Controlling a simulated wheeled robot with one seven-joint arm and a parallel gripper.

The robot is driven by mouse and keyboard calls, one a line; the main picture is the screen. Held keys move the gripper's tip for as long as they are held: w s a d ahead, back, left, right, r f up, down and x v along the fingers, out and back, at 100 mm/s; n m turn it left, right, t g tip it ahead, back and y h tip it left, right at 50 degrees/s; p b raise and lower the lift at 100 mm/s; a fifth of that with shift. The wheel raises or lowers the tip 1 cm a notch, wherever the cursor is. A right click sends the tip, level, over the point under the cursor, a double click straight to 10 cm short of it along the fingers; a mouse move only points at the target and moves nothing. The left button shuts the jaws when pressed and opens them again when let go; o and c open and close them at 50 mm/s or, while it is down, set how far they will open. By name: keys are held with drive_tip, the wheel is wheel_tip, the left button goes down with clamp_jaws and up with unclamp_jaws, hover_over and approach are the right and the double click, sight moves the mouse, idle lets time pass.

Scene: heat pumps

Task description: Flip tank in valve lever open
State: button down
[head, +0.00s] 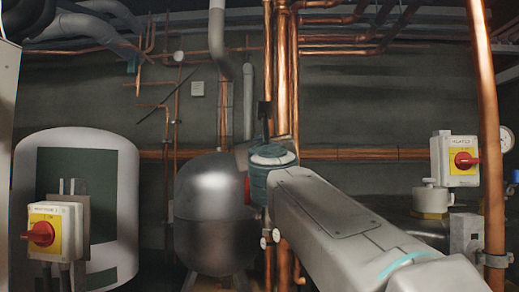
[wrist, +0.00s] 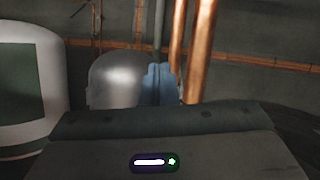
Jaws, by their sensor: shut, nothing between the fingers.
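I cannot make out the tank in valve lever for certain in either view. A shiny grey metal tank (head: 212,215) stands at the centre behind the end of my arm, and it also shows in the wrist view (wrist: 115,78). My gripper (wrist: 158,72) shows in the wrist view as two blue fingers shut together with nothing between them. They appear in front of the tank's right side and the pipes behind it. In the head view my arm reaches in from the lower right and hides part of the pipes; the fingers cannot be made out there.
Vertical copper pipes (head: 294,80) rise beside the tank. A white tank (head: 125,215) and a red-knobbed switch box (head: 54,232) stand left. Another switch box (head: 454,160) sits right, near a thick copper pipe (head: 487,130). Small round gauges (head: 277,235) hang below my arm's end.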

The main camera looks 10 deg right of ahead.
drive_tip(key=s+r+p, duration=0.1)
drive_tip(key=s+r, duration=0.2)
drive_tip(key=shift+d, duration=0.15)
idle(0.5)
drive_tip(key=s+a+f+n+g+y+b, duration=0.1)
drive_tip(key=s+a+f+n+g+y, duration=0.15)
drive_tip(key=f+n, duration=0.65)
drive_tip(key=s+a+f+n+g+y+b, duration=0.1)
drive_tip(key=a+f+n+g+y, duration=0.15)
drive_tip(key=f+n, duration=0.65)
drive_tip(key=s+a+f+n+g+y+b, duration=0.1)
drive_tip(key=s+f+n+g+y, duration=0.3)
drive_tip(key=f, duration=0.9)
drive_tip(key=s+d+f+n+g+h, duration=0.2)
drive_tip(key=s+f+n+g, duration=0.1)
drive_tip(key=f, duration=0.6)
drive_tip(key=s+d+f+n+g+h+b, duration=0.1)
drive_tip(key=s+f+n, duration=0.4)
drive_tip(key=f, duration=0.5)
drive_tip(key=s+d+f+n+g+h+b, duration=0.1)
drive_tip(key=s+d+f+n+g+h, duration=0.2)
drive_tip(key=s+f, duration=0.5)
drive_tip(key=shift+d+f+n+g, duration=0.6)
drive_tip(key=shift+f+n+g, duration=0.15)
drive_tip(key=shift+n+g, duration=0.3)
